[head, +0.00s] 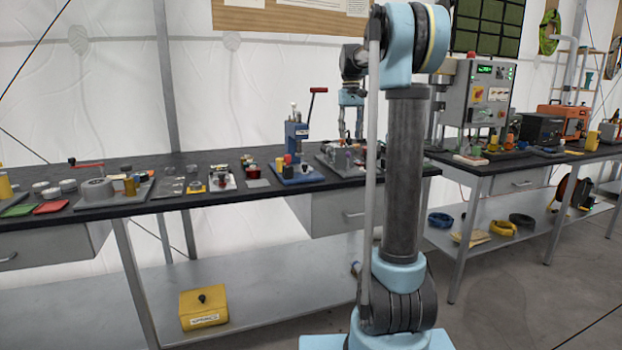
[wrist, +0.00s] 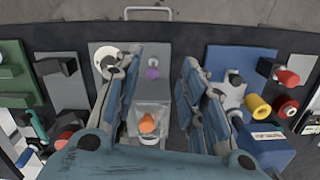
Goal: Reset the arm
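My arm stands upright in the middle of the head view. My gripper (head: 351,128) hangs from its end, pointing down over the black bench. In the wrist view my gripper (wrist: 160,70) is open, with its two fingers spread apart and nothing held between them. Below the gap is a grey plate (wrist: 176,58). The fingers hide parts of the plate.
The black bench (head: 100,207) holds several fixtures, including a blue press (head: 297,137) left of my gripper. A blue base with red and yellow parts lies to the right in the wrist view. A yellow box (head: 203,306) sits on the lower shelf. A second bench with a control box (head: 488,92) stands right.

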